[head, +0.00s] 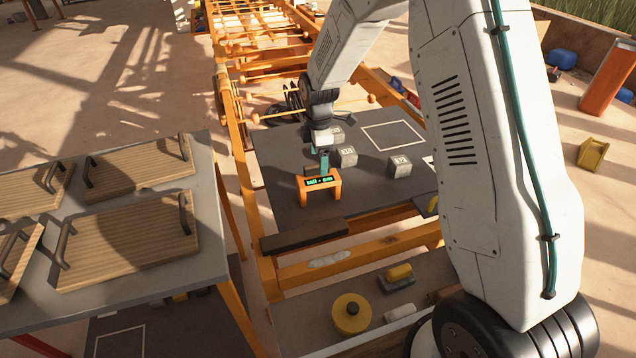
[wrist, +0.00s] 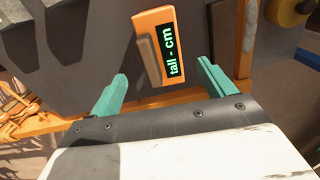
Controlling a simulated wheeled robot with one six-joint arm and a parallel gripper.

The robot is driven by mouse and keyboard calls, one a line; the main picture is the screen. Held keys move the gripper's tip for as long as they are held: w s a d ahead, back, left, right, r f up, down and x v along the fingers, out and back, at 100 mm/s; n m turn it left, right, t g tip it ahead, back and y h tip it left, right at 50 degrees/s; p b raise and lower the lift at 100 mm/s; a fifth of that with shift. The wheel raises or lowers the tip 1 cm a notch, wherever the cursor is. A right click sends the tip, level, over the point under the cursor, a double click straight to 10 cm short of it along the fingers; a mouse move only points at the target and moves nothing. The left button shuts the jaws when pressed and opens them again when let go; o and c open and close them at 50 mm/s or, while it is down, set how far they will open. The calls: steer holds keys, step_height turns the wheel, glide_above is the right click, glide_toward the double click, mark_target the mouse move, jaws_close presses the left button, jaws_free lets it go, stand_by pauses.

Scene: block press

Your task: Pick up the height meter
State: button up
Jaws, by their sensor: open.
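The height meter (head: 320,183) is a small orange arch-shaped device on the dark tabletop, near its front edge. Its black display reads "tall - cm" in green. In the wrist view the meter (wrist: 152,48) lies ahead of and between the two teal fingers. My gripper (head: 323,160) points down just behind and above the meter in the head view, its far finger partly hidden. In the wrist view my gripper (wrist: 162,70) is open, with nothing between its fingers. A gap to the meter shows there.
Grey labelled blocks (head: 400,166) stand behind and right of the meter on the dark tabletop (head: 285,150). A white square outline marks its back. A side table with handled wooden boards (head: 130,240) is at left. A yellow round object (head: 352,314) sits on the lower shelf.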

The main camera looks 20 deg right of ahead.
mark_target(318, 177)
step_height(318, 177, down, 8)
steer(key=shift+s+a+f, duration=0.1)
steer(key=shift+s, duration=0.05)
steer(key=c, duration=1.3)
steer(key=shift+r, duration=0.2)
